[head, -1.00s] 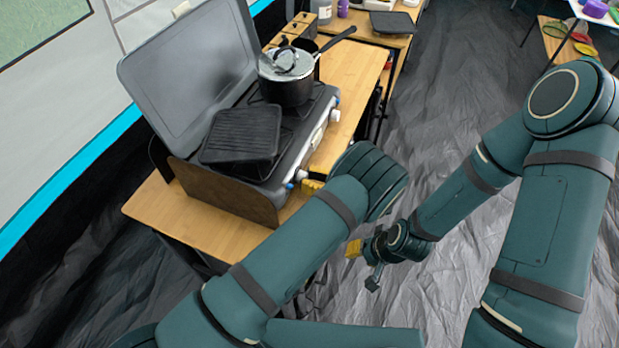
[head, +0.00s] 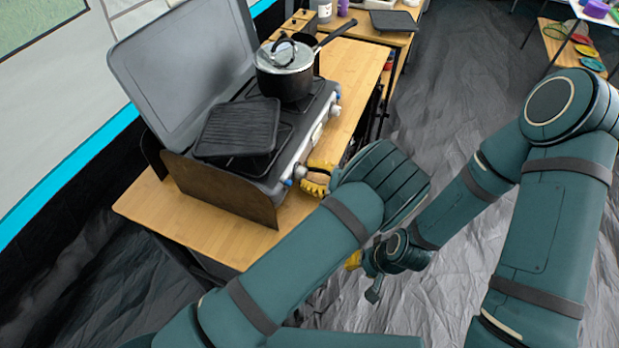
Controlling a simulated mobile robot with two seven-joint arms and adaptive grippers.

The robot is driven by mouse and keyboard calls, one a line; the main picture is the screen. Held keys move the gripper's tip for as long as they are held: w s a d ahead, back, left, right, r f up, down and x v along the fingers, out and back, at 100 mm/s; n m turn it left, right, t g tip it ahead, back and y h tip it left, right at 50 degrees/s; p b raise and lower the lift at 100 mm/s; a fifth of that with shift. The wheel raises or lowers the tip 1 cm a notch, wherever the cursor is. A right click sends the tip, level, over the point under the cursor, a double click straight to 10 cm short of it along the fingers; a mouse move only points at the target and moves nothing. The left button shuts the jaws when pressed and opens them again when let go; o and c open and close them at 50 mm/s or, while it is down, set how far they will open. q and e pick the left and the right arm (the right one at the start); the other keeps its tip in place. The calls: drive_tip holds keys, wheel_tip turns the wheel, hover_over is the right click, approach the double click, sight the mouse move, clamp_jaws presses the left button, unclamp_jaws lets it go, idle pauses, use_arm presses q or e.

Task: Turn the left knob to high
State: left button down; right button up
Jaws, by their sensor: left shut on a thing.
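The camping stove (head: 221,174) stands on a wooden table with its grey lid open. Its knobs are on the front panel (head: 318,131), on the side facing my arms. The left knob (head: 300,171) shows as a small pale piece at the near end of the panel. My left gripper (head: 316,178) has its yellow fingers at this knob and is shut on it; the fingers hide part of it, so its setting cannot be read. My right gripper (head: 364,275) hangs low over the floor, away from the stove. Its fingers are small and partly hidden.
A dark griddle (head: 238,128) lies on the near burner and a lidded saucepan (head: 285,75) stands on the far one, handle pointing right. A brown windscreen (head: 218,192) guards the stove's near end. The table (head: 150,205) is bare in front. Open floor lies right.

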use_arm(q)
drive_tip(key=shift+a+r+n, duration=0.1)
drive_tip(key=shift+r+n, duration=0.05)
drive_tip(key=shift+n, duration=0.45)
drive_tip(key=c, duration=0.6)
unclamp_jaws()
wheel_tip(320, 180, up, 10)
